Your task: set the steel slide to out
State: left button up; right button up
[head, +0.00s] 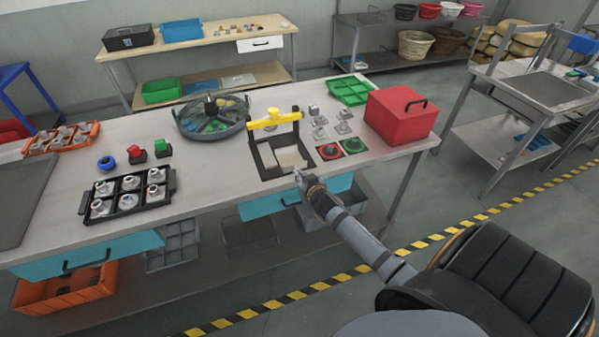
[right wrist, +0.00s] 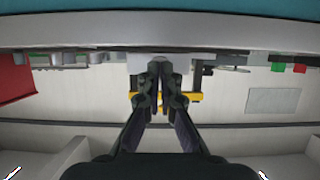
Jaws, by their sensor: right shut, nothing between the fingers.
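A black frame (head: 262,160) with a yellow bar (head: 274,119) across its top stands at the front of the bench. A pale flat plate (head: 289,157) lies inside it; it looks like the steel slide, but I cannot be sure. My right gripper (head: 299,174) is at the bench's front edge, just in front of the frame. In the right wrist view its fingers (right wrist: 159,72) are together with nothing between them. A pale grey block (right wrist: 148,62) shows just beyond the fingertips; I cannot tell whether they touch. My left gripper is not in view.
Teal drawers (head: 336,183) hang below the benchtop.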

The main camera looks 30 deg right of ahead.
jog(key=o, duration=0.7)
jog(key=shift+w+d+f, duration=0.15)
jog(key=shift+w+f, duration=0.2)
jog(key=shift+w, duration=0.2)
jog(key=shift+o, duration=0.9)
jog(key=shift+s+r, duration=0.1)
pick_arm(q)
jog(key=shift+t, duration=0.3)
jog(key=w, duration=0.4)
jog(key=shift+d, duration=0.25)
pick_arm(e)
jog(key=v, duration=1.2)
jog(key=shift+s+r, duration=0.15)
